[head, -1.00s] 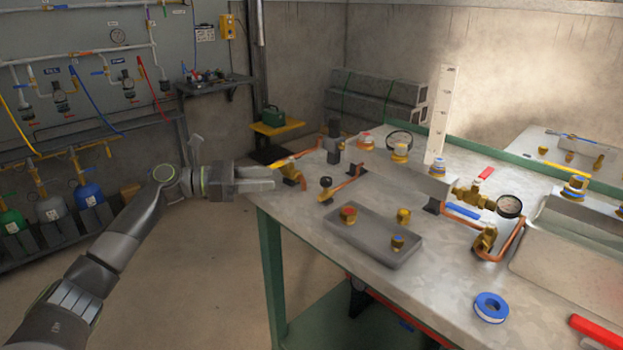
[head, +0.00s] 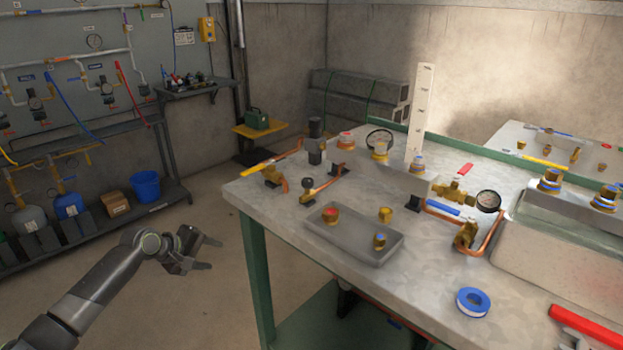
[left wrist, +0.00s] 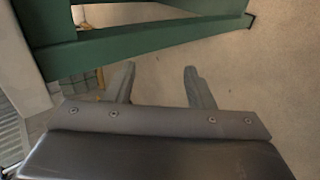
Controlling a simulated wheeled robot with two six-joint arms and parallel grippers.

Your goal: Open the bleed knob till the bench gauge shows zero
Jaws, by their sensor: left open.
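A small black knob (head: 306,183) stands on a brass fitting with copper pipe near the left part of the bench (head: 285,222). I cannot tell for sure that it is the bleed knob. A round dark-rimmed gauge (head: 488,201) sits on the brass pipework at the right; its reading is too small to tell. Another round gauge (head: 380,140) stands farther back. My left gripper (head: 214,254) is open and empty, left of the bench and below its top, clear of the fittings. The left wrist view shows its two parted fingers (left wrist: 160,82) over bare floor. My right gripper is out of view.
A yellow-handled valve (head: 272,172) is at the bench's left edge. A grey tray (head: 352,246) with brass fittings, a blue tape roll (head: 473,302) and a red-handled tool (head: 585,327) lie on the bench. The floor left of the green leg (head: 258,285) is free.

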